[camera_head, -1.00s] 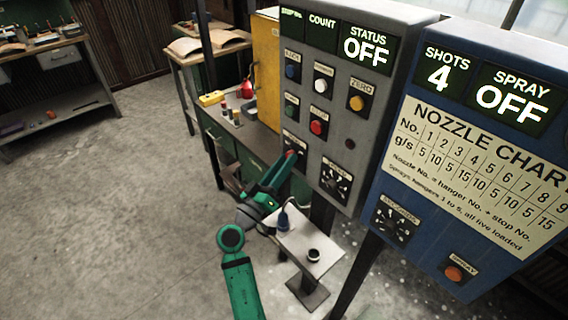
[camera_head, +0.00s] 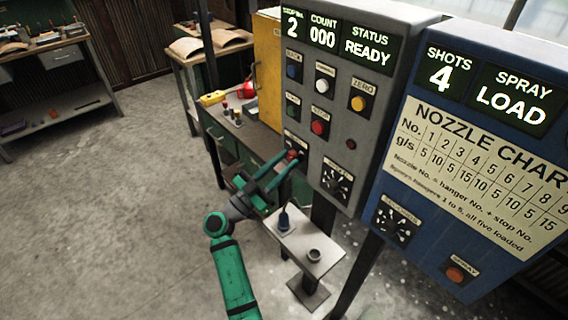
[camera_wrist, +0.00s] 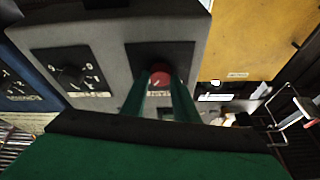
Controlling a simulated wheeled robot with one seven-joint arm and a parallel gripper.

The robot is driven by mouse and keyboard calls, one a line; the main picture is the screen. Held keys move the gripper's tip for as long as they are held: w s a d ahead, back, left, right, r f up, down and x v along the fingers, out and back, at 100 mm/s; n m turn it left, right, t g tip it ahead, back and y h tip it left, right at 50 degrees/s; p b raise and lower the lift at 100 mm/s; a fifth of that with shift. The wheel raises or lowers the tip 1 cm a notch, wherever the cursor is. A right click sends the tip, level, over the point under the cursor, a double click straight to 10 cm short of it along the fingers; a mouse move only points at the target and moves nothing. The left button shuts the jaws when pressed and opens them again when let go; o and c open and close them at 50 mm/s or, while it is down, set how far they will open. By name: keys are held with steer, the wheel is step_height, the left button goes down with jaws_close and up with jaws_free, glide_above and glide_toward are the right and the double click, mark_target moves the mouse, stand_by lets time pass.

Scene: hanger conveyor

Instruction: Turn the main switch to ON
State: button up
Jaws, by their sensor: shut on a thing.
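The main switch is a red knob on a dark plate low on the left of the grey control box (camera_head: 372,105); the knob (camera_wrist: 160,78) shows between my fingers in the wrist view. My gripper (camera_head: 292,158) is at the knob, its two green fingers shut on either side of it. The knob's label is mostly hidden, so its pointing direction cannot be read. The grey box's status display (camera_head: 368,53) reads READY, the count display (camera_head: 323,33) reads 000, and the display left of it shows 2.
A blue spray box (camera_head: 480,150) stands at the right, its displays reading 4 and LOAD. A yellow cabinet (camera_head: 266,65) is behind. The floor at left is clear.

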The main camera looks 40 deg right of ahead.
steer(key=shift+w+a+f+m, duration=0.1)
steer(key=shift+w+a+m, duration=0.05)
steer(key=shift+m, duration=0.15)
steer(key=o, duration=1)
steer(key=shift+o, duration=0.2)
steer(key=v, duration=1)
steer(key=shift+a, duration=0.25)
